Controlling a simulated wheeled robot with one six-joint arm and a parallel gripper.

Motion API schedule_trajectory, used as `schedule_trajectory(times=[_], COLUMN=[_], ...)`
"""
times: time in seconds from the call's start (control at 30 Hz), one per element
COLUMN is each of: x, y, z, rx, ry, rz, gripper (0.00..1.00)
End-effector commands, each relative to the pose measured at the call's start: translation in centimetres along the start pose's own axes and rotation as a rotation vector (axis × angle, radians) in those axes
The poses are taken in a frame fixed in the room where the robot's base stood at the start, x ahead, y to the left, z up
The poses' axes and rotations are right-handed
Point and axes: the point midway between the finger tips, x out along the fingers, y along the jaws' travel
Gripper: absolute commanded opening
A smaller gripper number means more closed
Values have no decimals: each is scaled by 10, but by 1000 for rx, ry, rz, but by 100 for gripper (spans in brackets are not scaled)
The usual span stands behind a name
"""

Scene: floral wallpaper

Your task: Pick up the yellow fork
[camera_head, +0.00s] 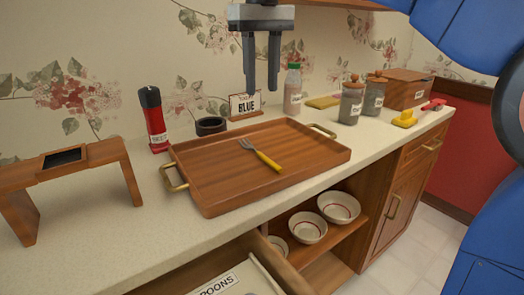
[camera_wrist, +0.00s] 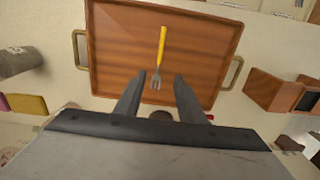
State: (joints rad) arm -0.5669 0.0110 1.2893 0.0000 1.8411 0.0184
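The yellow fork (camera_head: 262,155) lies on a wooden tray with brass handles (camera_head: 205,190) on the counter. Its handle is yellow and its tines are grey metal. In the wrist view the fork (camera_wrist: 161,50) lies between and beyond my fingers, tines toward me and handle pointing away. My gripper (camera_head: 261,88) hangs above the tray, toward its back edge, with its fingers pointing down and apart. Nothing is between the fingers, which also show spread in the wrist view (camera_wrist: 157,82). The gripper is well above the fork and does not touch it.
A red bottle (camera_head: 154,120), a dark round holder (camera_head: 211,126), a "BLUE" sign (camera_head: 245,105) and a pink bottle (camera_head: 292,90) stand behind the tray. Jars (camera_head: 352,101) stand right, a wooden stand (camera_head: 65,165) left. An open drawer (camera_head: 215,275) is below the counter.

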Motion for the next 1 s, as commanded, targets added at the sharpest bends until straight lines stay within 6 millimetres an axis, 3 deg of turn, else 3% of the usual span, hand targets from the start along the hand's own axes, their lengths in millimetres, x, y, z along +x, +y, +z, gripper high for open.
schedule_trajectory(times=[0.6, 1.0], x=[102, 134], y=[0, 1], z=[1, 2], rx=[1, 1], ry=[-2, -2], rz=[0, 0], gripper=[36, 36])
